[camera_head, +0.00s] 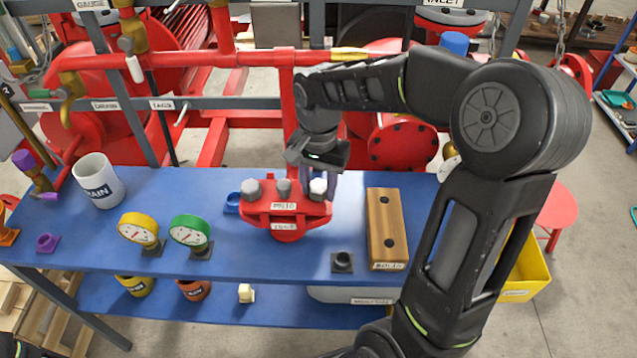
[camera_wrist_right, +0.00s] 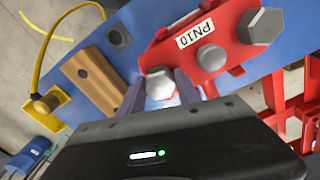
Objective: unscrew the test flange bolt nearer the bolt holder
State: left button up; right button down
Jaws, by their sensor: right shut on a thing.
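The red test flange (camera_head: 285,226) stands on the blue bench, with a grey hex bolt (camera_head: 252,188) on its left and another bolt (camera_head: 318,187) on its right, nearer the wooden bolt holder (camera_head: 387,245). My right gripper (camera_head: 321,180) reaches down over the right bolt and is shut on its head. In the right wrist view the bolt head (camera_wrist_right: 161,84) sits between the two fingers, at the flange's edge. The other bolt (camera_wrist_right: 258,27) and the bolt holder (camera_wrist_right: 85,75) also show there. The holder's two holes look empty. My left gripper is out of view.
A green gauge (camera_head: 190,231), a yellow gauge (camera_head: 139,229) and a white mug (camera_head: 98,181) stand left of the flange. Red pipes (camera_head: 250,58) run behind the bench. The bench front between gauges and flange is clear.

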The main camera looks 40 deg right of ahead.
jog(key=n, duration=0.5)
jog(key=shift+n, duration=0.3)
jog(key=c, duration=0.8)
grip_release()
jog(key=shift+o, duration=0.2)
jog(key=shift+r+b, duration=0.3)
jog(key=shift+r, duration=3.6)
